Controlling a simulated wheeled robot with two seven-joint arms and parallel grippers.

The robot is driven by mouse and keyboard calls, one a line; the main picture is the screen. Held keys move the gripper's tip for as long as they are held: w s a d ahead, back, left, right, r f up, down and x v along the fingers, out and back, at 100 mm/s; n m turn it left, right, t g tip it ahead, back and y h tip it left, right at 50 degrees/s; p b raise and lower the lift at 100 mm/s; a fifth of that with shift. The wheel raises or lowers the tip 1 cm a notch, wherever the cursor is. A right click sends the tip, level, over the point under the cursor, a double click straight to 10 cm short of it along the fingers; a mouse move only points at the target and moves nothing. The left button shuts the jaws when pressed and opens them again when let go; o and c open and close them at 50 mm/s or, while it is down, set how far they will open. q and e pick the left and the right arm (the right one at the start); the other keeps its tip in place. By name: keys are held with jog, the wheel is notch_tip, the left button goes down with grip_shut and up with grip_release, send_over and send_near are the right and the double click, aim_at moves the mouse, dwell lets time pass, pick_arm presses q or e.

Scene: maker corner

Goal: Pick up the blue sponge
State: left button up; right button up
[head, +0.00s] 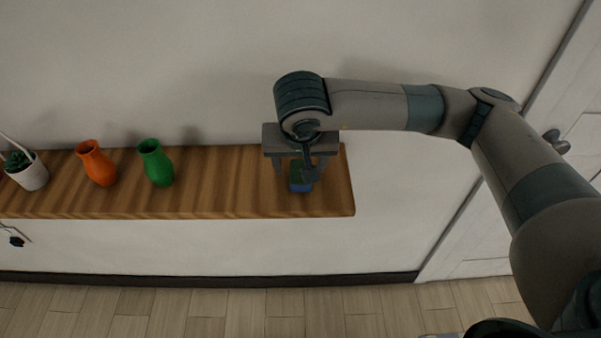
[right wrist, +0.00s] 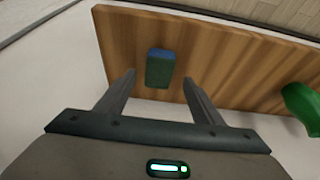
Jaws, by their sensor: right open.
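The blue sponge (head: 300,186) lies on the wooden shelf near its right end in the head view, partly hidden by my right gripper. In the right wrist view the sponge (right wrist: 160,68) shows a dark green top and a blue end. My right gripper (head: 304,170) is above the sponge. In the right wrist view its two fingers (right wrist: 160,84) are spread wide, with the sponge ahead of and between the line of the fingertips, and nothing held. My left gripper is not in view.
The wooden shelf (head: 225,185) runs along the wall. A green vase (head: 157,164), an orange vase (head: 98,164) and a white plant pot (head: 32,176) stand to the left of the sponge. The shelf between the green vase and the sponge is clear. A door (head: 555,165) is at the right.

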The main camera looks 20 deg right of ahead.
aim_at(297, 183)
jog(key=shift+w+d+f+p, duration=0.25)
jog(key=shift+f+p, duration=0.35)
jog(key=shift+p, duration=0.3)
jog(key=p+x, duration=0.1)
jog(key=x, duration=0.1)
jog(key=shift+w+f+p, duration=0.2)
jog(key=shift+f+p, duration=0.1)
jog(key=shift+f, duration=0.05)
jog(key=shift+w+f, duration=0.15)
jog(key=shift+f, duration=0.35)
jog(key=c, duration=1.1)
